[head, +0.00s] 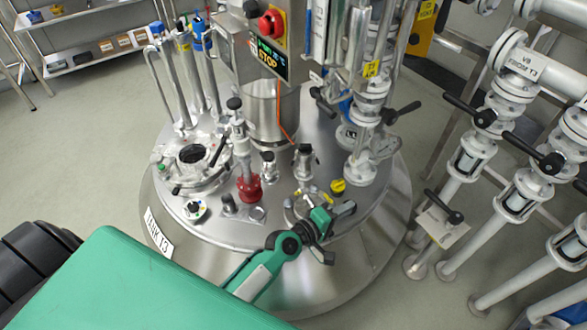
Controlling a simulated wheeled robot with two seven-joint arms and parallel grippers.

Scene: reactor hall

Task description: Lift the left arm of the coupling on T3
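The steel vessel (340,262) stands in the middle of the head view, with a label (158,235) on its side that seems to end in T3. A small silver fitting (297,208), possibly the coupling, sits near the front edge of its lid. My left gripper (322,228), at the end of a green and black arm, is right at this fitting and covers much of it. The coupling's arms cannot be told clearly from the gripper parts. I cannot tell whether the fingers are open, shut or touching it. My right gripper is not in view.
A red-based valve (249,187), a yellow cap (338,187) and a round port (192,155) crowd the lid. A control box with a red stop button (270,22) rises behind. White pipes with black-handled valves (484,117) stand at right. Floor (80,150) is clear at left.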

